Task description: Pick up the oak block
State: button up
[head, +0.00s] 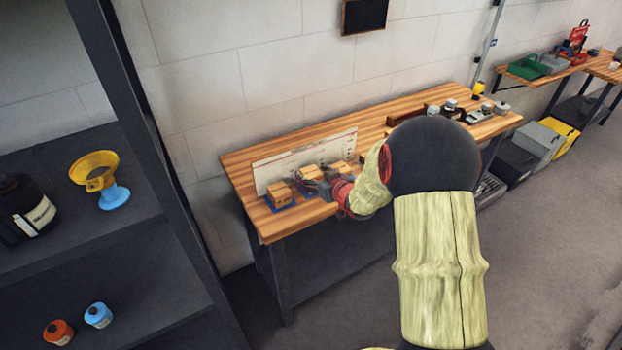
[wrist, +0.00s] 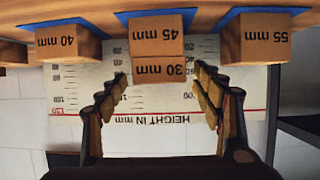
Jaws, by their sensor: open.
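Several wooden blocks stand in a row. In the wrist view, which is upside down, they read 40 mm (wrist: 67,43), 45 mm (wrist: 156,35), 30 mm (wrist: 159,69) and 55 mm (wrist: 253,39). The 30 mm block appears stacked on the 45 mm block. No label says which one is oak. My gripper (wrist: 161,74) is open, with a finger to either side of the 30 mm block and gaps showing. In the head view my gripper (head: 319,187) is at the blocks on the bench and partly hides them; the 55 mm block (head: 290,200) shows at left.
A white height board (wrist: 160,105) stands close behind the blocks. Blue pads (wrist: 121,18) lie under them. The wooden workbench (head: 236,165) holds dark tools farther right. A dark shelf with a yellow and blue funnel-like item (head: 95,172) stands at left.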

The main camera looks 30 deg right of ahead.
jog(key=shift+w, duration=0.25)
jog(key=shift+c, duration=0.9)
jog(key=c, duration=1.1)
